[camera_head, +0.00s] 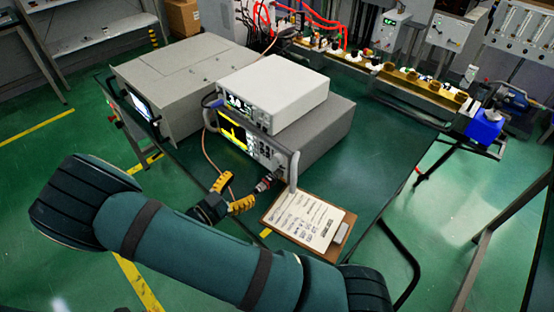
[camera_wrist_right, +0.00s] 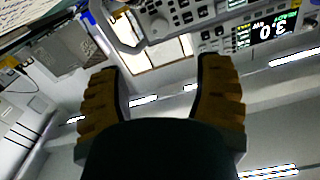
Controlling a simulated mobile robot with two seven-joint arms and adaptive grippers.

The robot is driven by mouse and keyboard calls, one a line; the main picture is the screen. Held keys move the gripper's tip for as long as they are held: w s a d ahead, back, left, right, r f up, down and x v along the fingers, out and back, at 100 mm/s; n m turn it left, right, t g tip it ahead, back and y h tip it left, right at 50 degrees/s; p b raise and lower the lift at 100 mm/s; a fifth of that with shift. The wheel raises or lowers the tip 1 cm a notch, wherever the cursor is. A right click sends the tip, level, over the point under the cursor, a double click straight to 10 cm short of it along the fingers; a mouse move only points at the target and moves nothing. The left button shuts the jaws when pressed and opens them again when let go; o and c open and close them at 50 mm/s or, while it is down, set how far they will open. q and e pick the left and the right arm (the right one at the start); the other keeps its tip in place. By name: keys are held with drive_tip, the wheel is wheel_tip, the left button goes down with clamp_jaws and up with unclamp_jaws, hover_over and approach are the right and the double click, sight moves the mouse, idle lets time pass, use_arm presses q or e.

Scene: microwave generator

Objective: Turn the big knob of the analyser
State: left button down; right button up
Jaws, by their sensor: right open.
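The analyser (camera_head: 322,128) is the wide grey instrument on the dark green table, with a yellow trace on its screen and a handle at its right front. Its front panel shows tilted at the top of the right wrist view, with a round big knob (camera_wrist_right: 160,27) among smaller buttons. In the head view the knob is too small to make out surely. My right gripper (camera_head: 232,193) is open and empty in front of the panel. In the right wrist view its yellow-padded fingers (camera_wrist_right: 160,68) stand wide apart below the knob, not touching it. My left gripper is not in view.
A white instrument (camera_head: 275,92) sits on the analyser. A large grey cabinet (camera_head: 180,75) stands to the left. A clipboard (camera_head: 308,219) lies at the table's front, right of my gripper. A red-tipped connector (camera_head: 264,184) and a thin cable (camera_head: 208,158) are near the fingers.

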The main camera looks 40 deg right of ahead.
sight(276, 160)
drive_tip(key=d, duration=0.8)
drive_tip(key=w+d+b, duration=0.1)
drive_tip(key=d, duration=0.4)
clamp_jaws()
